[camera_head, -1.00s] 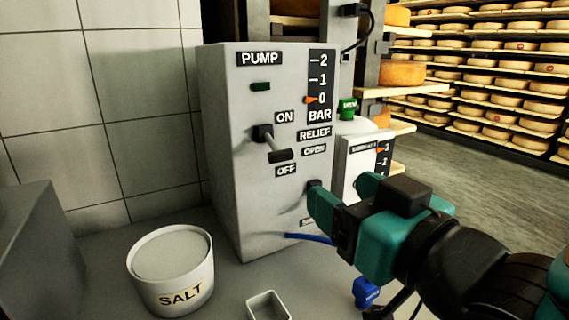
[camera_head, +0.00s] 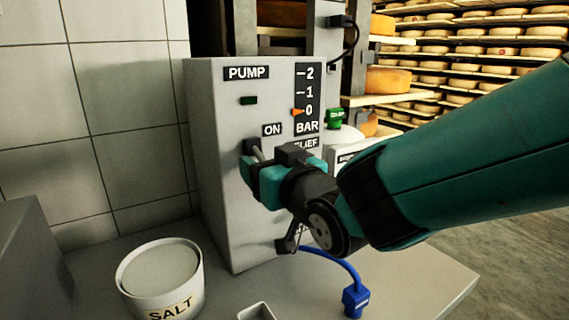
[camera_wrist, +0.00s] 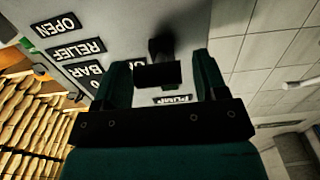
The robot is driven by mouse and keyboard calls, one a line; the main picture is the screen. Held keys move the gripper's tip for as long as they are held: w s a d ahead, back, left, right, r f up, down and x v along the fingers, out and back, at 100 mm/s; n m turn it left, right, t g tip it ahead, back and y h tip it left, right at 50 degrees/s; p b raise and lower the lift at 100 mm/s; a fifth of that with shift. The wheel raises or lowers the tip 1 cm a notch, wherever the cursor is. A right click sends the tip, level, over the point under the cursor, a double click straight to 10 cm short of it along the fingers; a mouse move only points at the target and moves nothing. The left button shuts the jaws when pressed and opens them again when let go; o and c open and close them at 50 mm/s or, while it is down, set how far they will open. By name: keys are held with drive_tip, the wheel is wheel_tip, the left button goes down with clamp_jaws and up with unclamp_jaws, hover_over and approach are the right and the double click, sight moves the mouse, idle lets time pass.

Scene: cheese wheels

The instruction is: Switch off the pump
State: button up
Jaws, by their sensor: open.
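The grey pump box (camera_head: 225,190) stands on the counter, with a PUMP label, an ON label and a dark green indicator (camera_head: 249,100). Its orange gauge pointer (camera_head: 298,112) is at 0. The black pump lever (camera_head: 251,146) sticks out below ON; my gripper (camera_head: 256,170) is in front of it and hides its outer end and the OFF label. In the wrist view, the lever's dark handle (camera_wrist: 157,74) lies between my two open green fingers, with gaps visible on both sides.
A white SALT tub (camera_head: 160,275) and a small open container (camera_head: 257,312) stand on the counter. A blue plug with a cable (camera_head: 355,302) lies at the front right. A green-capped vessel (camera_head: 335,118) is behind the box. Cheese shelves fill the back right.

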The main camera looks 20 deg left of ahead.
drive_tip(key=c, duration=0.9)
drive_tip(key=f+b, duration=0.1)
drive_tip(key=b, duration=0.3)
drive_tip(key=shift+f+t, duration=0.1)
drive_tip(key=shift+t, duration=0.3)
drive_tip(key=shift+f+y+b, duration=0.1)
drive_tip(key=shift+y+b, duration=0.2)
drive_tip(key=shift+b, duration=0.35)
drive_tip(key=shift+w+a+t+y+b, duration=0.1)
drive_tip(key=shift+t+y+b, duration=0.2)
drive_tip(key=shift+b, duration=0.5)
drive_tip(key=shift+r, duration=0.25)
drive_tip(key=o, duration=0.9)
